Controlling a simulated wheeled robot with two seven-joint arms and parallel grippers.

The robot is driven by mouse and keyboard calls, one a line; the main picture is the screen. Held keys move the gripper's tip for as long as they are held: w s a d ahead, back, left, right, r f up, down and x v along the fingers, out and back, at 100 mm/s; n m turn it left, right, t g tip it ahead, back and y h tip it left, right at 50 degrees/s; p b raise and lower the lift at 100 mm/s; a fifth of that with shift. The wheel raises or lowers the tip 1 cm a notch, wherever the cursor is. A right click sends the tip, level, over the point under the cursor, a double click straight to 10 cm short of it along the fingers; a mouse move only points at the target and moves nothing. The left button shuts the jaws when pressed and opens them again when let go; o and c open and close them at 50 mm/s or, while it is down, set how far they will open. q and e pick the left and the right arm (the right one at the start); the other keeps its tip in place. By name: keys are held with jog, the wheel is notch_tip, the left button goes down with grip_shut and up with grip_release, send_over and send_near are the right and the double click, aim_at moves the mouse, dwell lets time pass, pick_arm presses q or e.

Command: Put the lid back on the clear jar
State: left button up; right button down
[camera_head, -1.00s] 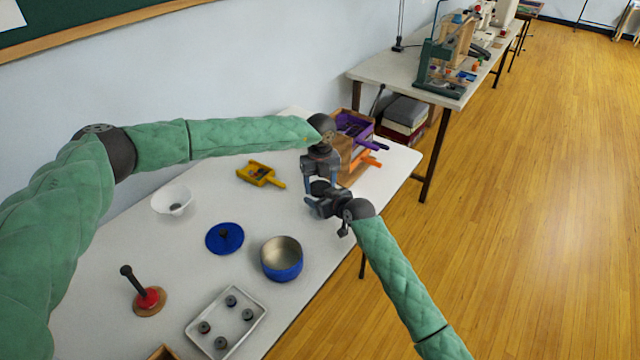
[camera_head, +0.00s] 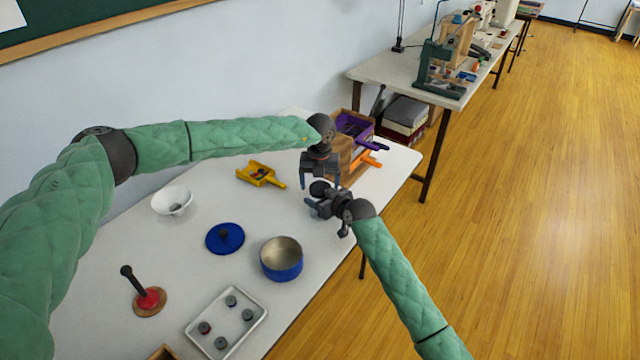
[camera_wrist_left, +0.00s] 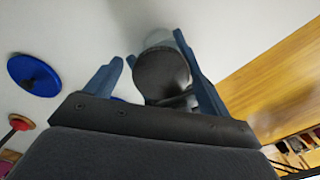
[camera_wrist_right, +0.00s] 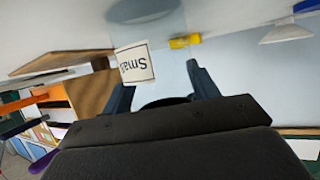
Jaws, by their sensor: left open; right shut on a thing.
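The dark round lid (camera_head: 319,188) sits at the mouth of the clear jar; in the left wrist view the lid (camera_wrist_left: 161,74) shows between my fingers, with the clear jar (camera_wrist_left: 165,40) behind it. I cannot tell whether it is fully level. My left gripper (camera_head: 321,184) is open, just above the lid. My right gripper (camera_head: 312,205) is shut on the jar from the side. In the right wrist view the see-through jar (camera_wrist_right: 160,25) carries a white label (camera_wrist_right: 135,63). In the head view the jar is mostly hidden.
A wooden box (camera_head: 345,160) with purple and orange pieces stands close behind the grippers.

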pick_arm(q)
jog(key=shift+d, duration=0.1)
jog(key=shift+s+r, duration=0.1)
jog(key=shift+r, duration=2.1)
jog(key=shift+c, duration=0.4)
jog(key=shift+s+d+r+n, duration=0.1)
jog(key=shift+d+r+n, duration=0.15)
jog(key=shift+n, duration=0.3)
jog(key=shift+s+d+r+n, duration=0.1)
jog(key=shift+d+n, duration=0.2)
jog(key=shift+n, duration=0.25)
jog(key=n, duration=0.1)
jog(key=r+n, duration=0.1)
jog(key=n, duration=0.1)
jog(key=shift+d, duration=0.25)
jog(key=n, duration=0.3)
jog(key=shift+a+r, duration=0.2)
jog(key=shift+r, duration=0.2)
jog(key=n, duration=0.1)
jog(key=a+r+n, duration=0.1)
jog(key=n, duration=0.1)
jog(key=shift+w+a, duration=0.15)
jog(key=shift+w, duration=0.05)
